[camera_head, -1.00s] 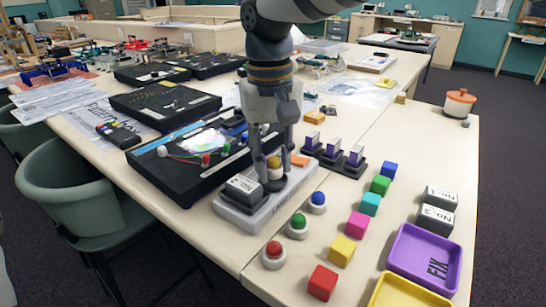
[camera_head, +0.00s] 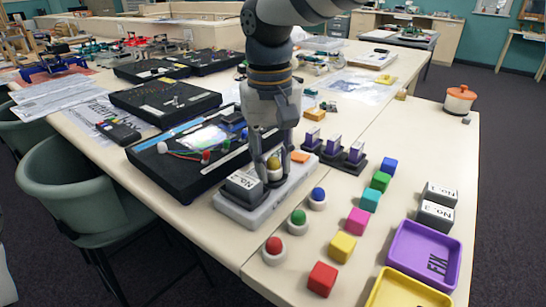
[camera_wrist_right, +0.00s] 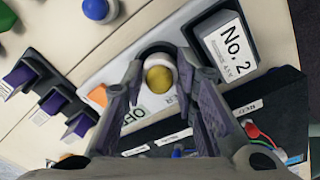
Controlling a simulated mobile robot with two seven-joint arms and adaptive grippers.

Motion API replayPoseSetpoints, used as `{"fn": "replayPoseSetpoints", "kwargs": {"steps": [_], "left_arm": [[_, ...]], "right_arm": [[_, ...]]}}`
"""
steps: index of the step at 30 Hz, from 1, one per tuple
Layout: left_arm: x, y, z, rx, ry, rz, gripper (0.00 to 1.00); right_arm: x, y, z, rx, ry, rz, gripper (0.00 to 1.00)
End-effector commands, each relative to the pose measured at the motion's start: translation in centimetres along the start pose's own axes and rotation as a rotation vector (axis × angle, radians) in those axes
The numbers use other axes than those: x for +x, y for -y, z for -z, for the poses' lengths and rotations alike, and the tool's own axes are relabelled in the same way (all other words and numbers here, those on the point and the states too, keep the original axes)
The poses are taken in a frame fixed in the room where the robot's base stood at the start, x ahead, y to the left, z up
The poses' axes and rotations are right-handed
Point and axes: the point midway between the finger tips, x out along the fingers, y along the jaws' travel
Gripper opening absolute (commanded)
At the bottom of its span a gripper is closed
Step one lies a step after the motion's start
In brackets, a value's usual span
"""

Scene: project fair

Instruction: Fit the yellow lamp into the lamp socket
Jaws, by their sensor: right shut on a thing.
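The yellow lamp (camera_head: 274,163), a yellow dome on a white collar, stands upright at the light grey board (camera_head: 238,212). It also shows in the right wrist view (camera_wrist_right: 159,79). My right gripper (camera_head: 272,167) reaches down from above and is shut on the lamp, with one finger on each side in the wrist view (camera_wrist_right: 159,82). The lamp socket is hidden beneath the lamp and fingers. I cannot tell whether the lamp is seated in it or just above it. My left gripper is not in view.
The No. 2 block (camera_head: 243,184) stands on the board close beside the lamp; an orange switch (camera_wrist_right: 97,96) is on the other side. Red (camera_head: 274,246), green (camera_head: 298,217) and blue (camera_head: 318,194) lamps stand in front. Purple blocks (camera_head: 334,143) are at the right, a black kit (camera_head: 180,172) behind.

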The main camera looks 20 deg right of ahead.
Motion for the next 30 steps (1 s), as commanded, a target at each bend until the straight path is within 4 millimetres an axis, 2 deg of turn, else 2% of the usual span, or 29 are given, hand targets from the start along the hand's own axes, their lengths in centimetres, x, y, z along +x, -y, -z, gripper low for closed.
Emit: {"fn": "replayPoseSetpoints", "kwargs": {"steps": [4, 5, 7, 8, 15, 18, 27, 30], "left_arm": [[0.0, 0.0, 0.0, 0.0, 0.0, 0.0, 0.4], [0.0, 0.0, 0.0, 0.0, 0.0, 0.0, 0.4], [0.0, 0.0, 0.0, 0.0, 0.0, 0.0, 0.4], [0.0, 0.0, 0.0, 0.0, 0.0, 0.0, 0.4], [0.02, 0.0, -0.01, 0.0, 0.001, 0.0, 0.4], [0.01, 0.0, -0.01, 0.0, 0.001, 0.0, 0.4], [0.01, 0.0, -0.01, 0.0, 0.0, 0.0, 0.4], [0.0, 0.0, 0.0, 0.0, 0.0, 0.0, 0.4]], "right_arm": [[0.24, 0.01, -0.02, 0.0, 0.0, 0.0, 0.08], [0.24, 0.01, -0.01, 0.0, 0.0, 0.0, 0.31], [0.25, 0.02, -0.01, 0.0, 0.001, 0.0, 0.47], [0.26, 0.03, -0.01, 0.0, 0.001, 0.0, 0.5], [0.29, 0.03, -0.01, 0.0, 0.001, 0.0, 0.5], [0.28, 0.03, -0.01, 0.0, 0.001, 0.0, 0.68], [0.21, 0.04, -0.01, 0.0, 0.001, 0.001, 0.68], [-0.4, 0.02, 0.05, 0.001, -0.001, 0.001, 0.68]]}}
